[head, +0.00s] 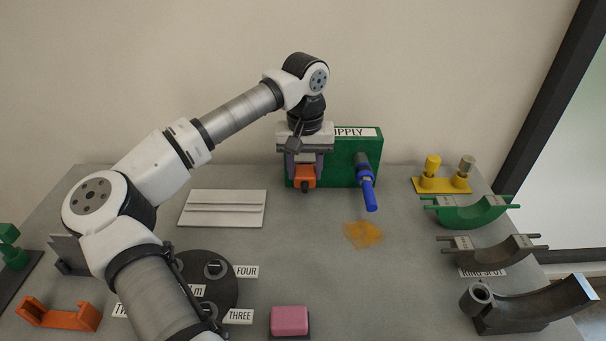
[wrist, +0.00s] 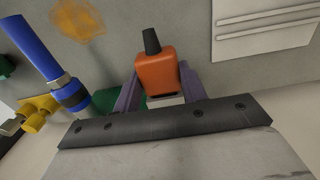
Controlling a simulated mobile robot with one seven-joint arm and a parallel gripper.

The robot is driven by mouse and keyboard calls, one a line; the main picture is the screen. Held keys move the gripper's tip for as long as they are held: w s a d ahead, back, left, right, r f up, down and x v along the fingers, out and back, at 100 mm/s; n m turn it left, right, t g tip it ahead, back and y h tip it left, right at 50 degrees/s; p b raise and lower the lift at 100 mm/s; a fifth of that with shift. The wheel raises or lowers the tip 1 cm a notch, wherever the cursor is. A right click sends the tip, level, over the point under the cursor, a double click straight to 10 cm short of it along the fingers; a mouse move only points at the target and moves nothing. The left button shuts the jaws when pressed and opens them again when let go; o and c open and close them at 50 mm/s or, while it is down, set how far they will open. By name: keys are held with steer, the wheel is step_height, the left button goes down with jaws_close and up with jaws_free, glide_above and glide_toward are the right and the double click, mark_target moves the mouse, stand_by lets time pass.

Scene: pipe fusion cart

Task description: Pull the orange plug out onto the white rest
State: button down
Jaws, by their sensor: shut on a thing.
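The orange plug (head: 305,182) is at the left front of the green supply box (head: 340,161). It also shows in the wrist view (wrist: 157,74), with its black cable end pointing away from the box. My gripper (head: 304,167) comes down from above and is shut on the plug, one purple finger on each side (wrist: 160,86). A pale part shows behind the plug in the wrist view; I cannot tell how far the plug sits in its socket. The white rest (head: 222,197) lies on the table to the left, empty, with raised ridges along it.
A blue-handled valve (head: 368,190) sticks out of the box just right of my gripper. An orange-brown patch (head: 363,234) marks the table. A dark disc (head: 226,290) and pink block (head: 289,320) are nearer. Green and grey cradles (head: 470,222) stand right. Table between box and rest is clear.

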steer(key=s+b, duration=0.2)
steer(key=s, duration=0.4)
stand_by(1.1)
steer(key=shift+a, duration=0.15)
